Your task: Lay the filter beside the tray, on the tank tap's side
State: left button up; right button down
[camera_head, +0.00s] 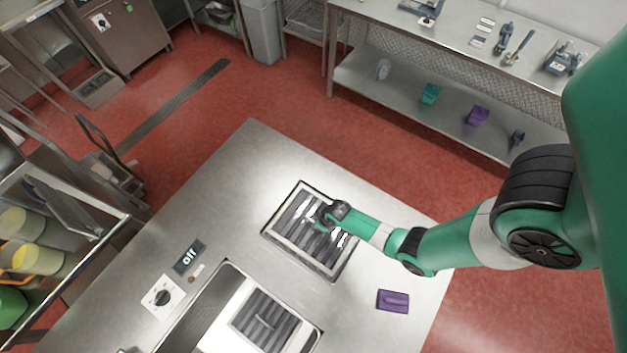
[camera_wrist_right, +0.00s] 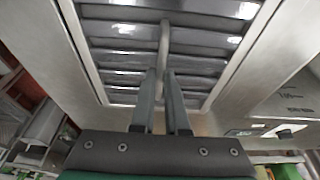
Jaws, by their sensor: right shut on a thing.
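My right gripper (camera_head: 324,216) reaches in from the right over the tray (camera_head: 299,261), a shallow pale-rimmed rectangle on the steel table. A dark slatted filter (camera_head: 308,244) lies within the tray's rim. In the right wrist view the two fingers (camera_wrist_right: 163,75) are shut on the bar handle (camera_wrist_right: 164,48) of the filter (camera_wrist_right: 118,58), with the tray rim (camera_wrist_right: 82,45) around it. I cannot tell whether the filter is lifted off the tray floor. A second slatted filter (camera_head: 250,316) sits in the sunken tank (camera_head: 216,290) at the lower edge. My left gripper is not in view. The tank tap is not clearly visible.
A purple block (camera_head: 393,300) lies on the table (camera_head: 225,180) to the right. The table's upper left is clear. A shelved bench (camera_head: 460,60) stands behind.

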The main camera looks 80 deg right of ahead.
jog(key=shift+r+p, duration=2.4)
jog(key=shift+r, duration=0.3)
jog(key=shift+f, duration=0.1)
